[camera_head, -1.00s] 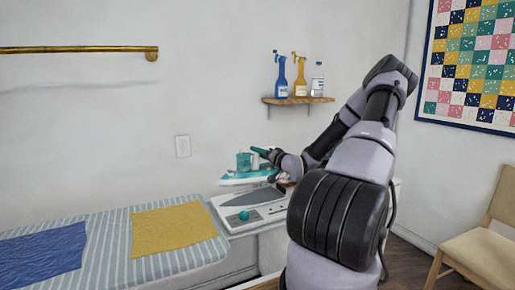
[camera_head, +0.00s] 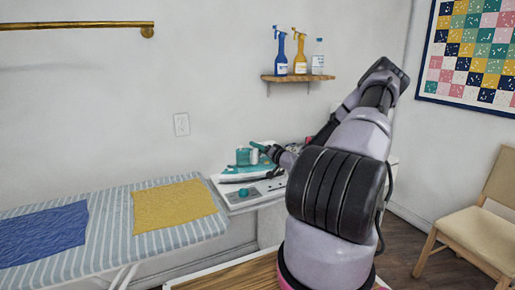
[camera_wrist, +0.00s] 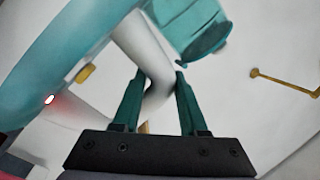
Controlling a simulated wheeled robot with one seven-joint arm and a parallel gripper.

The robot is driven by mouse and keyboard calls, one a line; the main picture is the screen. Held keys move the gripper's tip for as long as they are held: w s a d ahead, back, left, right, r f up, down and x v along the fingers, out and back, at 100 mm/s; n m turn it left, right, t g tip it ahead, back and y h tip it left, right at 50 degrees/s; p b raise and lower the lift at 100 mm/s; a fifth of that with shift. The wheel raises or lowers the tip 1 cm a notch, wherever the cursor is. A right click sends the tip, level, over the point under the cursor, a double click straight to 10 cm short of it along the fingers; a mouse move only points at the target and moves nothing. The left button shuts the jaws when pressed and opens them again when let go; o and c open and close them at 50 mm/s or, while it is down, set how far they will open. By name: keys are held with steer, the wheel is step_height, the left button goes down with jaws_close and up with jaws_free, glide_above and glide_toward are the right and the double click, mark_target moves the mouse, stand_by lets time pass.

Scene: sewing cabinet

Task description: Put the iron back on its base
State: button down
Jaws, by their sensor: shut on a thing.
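The teal and white iron (camera_head: 236,177) is upright over the back of its white and grey base (camera_head: 235,198) at the right end of the ironing board. The base has a teal knob on its front. I cannot tell whether the iron's sole touches the base. My gripper (camera_head: 262,148) reaches the iron from the right. In the wrist view my gripper (camera_wrist: 159,78) is shut on the iron's white handle (camera_wrist: 137,38), one finger on each side. The teal body of the iron (camera_wrist: 60,65) fills the upper left there. My arm hides things to the right of the base.
A striped ironing board (camera_head: 110,222) with a blue cloth (camera_head: 45,237) and a yellow cloth (camera_head: 172,204) lies to the left. A wall shelf (camera_head: 297,78) with bottles is above. A wooden chair (camera_head: 480,233) stands at the right.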

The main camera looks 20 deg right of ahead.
steer(key=shift+f, duration=0.45)
stand_by(0.5)
steer(key=c, duration=0.5)
jaws_free()
steer(key=shift+o, duration=0.7)
steer(key=shift+f, duration=0.2)
steer(key=v, duration=1.1)
steer(key=shift+w+a, duration=0.1)
